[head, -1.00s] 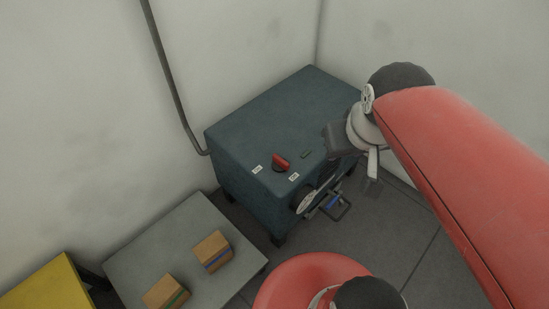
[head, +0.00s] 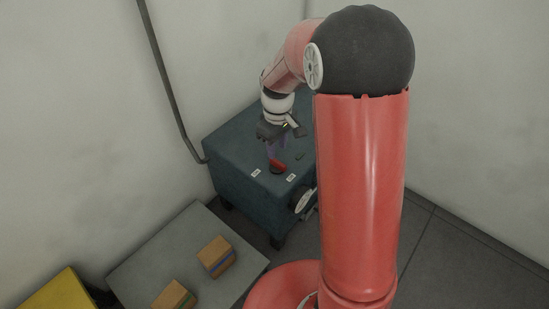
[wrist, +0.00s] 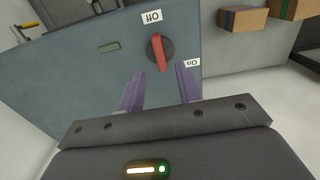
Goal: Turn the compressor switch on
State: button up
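The compressor (head: 235,155) is a dark teal box in the corner, and its top also shows in the wrist view (wrist: 75,75). Its rotary switch (wrist: 157,52) has a red handle on a dark round base; the switch also shows in the head view (head: 278,166). The handle's upper end points roughly toward the Off label (wrist: 151,17). The On label (wrist: 192,63) is to the lower right of the switch. My gripper (wrist: 160,75) is open, its two purple fingers apart just short of the handle, nothing between them. In the head view my gripper (head: 273,148) is above the switch.
A pipe (head: 165,80) runs down the wall. Floor is clear at right.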

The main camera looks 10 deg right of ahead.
aim_at(277, 161)
notch_tip(277, 161, down, 5)
jog(key=shift+f, duration=0.2)
grip_shut()
